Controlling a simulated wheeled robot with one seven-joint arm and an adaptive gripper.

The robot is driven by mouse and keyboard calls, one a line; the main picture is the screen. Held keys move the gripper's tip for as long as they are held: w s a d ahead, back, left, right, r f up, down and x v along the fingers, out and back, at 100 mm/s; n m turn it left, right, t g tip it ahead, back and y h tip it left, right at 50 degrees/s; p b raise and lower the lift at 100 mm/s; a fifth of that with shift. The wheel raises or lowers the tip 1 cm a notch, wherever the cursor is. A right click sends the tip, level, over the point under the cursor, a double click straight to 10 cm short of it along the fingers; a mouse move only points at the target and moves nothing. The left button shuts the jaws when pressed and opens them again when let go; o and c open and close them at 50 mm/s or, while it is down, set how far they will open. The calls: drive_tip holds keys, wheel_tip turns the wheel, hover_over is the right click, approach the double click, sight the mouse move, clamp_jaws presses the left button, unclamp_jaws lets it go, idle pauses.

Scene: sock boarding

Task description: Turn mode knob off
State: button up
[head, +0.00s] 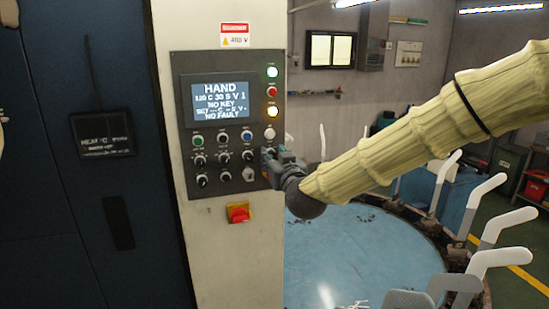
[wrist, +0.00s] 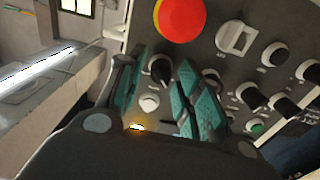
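The control panel (head: 180,135) is a dark plate on a pale machine column, with a lit screen (head: 220,102) reading HAND. My gripper (head: 273,160) is at the panel's right edge and covers part of it in the head view. In the wrist view my gripper (wrist: 160,78) is open, with teal-padded fingers apart. A black-handled knob (wrist: 158,68) shows between the fingers; contact cannot be told. Its label is not readable, so I cannot confirm it is the mode knob. A white button (wrist: 150,103) is beside it.
A red mushroom button (wrist: 180,17) is close to the fingertips in the wrist view. A white switch (wrist: 238,38) and several knobs are nearby. A red-and-yellow switch (head: 238,212) is below the panel. A blue round table (head: 360,250) ringed by white sock boards is at right.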

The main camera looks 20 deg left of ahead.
clamp_jaws()
drive_tip(key=shift+f+b, duration=0.1)
drive_tip(key=shift+b, duration=0.4)
drive_tip(key=m+b, duration=0.2)
drive_tip(key=shift+f+b, duration=0.15)
drive_tip(key=shift+b, duration=0.2)
drive_tip(key=shift+m+b, duration=0.8)
drive_tip(key=shift+b, duration=0.2)
drive_tip(key=m+b, duration=0.3)
drive_tip(key=b, duration=0.1)
drive_tip(key=shift+d+m, duration=0.1)
drive_tip(key=shift+m, duration=0.3)
drive_tip(key=shift+r+m+b, duration=0.2)
drive_tip(key=shift+m+b, duration=0.5)
